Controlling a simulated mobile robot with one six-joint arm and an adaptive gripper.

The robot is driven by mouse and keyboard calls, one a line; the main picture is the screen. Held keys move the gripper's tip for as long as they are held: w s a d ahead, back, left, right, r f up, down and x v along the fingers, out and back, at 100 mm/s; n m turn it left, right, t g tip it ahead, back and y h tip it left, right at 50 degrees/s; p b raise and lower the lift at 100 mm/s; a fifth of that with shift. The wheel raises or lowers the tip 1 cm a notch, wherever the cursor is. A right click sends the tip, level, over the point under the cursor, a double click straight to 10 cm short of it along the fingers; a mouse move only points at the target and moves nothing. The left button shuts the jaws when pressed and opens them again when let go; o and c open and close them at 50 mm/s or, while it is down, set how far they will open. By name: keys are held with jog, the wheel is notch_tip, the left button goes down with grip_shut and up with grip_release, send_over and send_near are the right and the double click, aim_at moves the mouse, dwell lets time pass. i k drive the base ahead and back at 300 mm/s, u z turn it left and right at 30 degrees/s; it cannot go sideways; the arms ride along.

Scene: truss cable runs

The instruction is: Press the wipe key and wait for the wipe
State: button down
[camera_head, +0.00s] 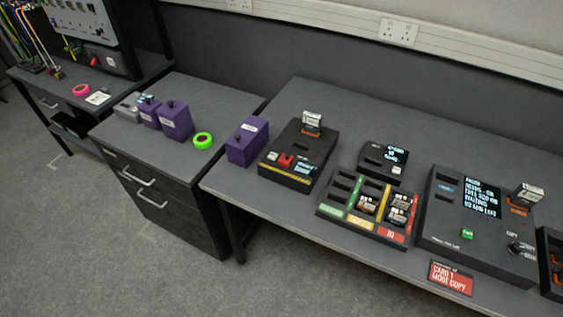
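A black device (293,166) with a yellow hazard stripe along its front edge stands on the desk near the middle of the view. It has a red key (285,160), a pale key (272,156) to its left and a small lit display (308,167) to its right. The labels are too small to read, so I cannot tell for certain which is the wipe key. A white-labelled card (312,119) stands upright in an orange slot at the back of this device. My gripper is not in view.
Purple boxes (247,142) stand left of the device. To its right are a tray (335,211) with green, yellow and red lanes, a small display unit (374,155) and a larger black station (441,229) with a screen and green key. A red sign (451,277) sits at the desk's front.

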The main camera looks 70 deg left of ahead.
aim_at(272, 156)
jog(key=z, duration=0.05)
jog(key=k, duration=1.7)
jog(key=u, duration=2.75)
jog(key=i, duration=0.5)
jog(key=z, duration=0.3)
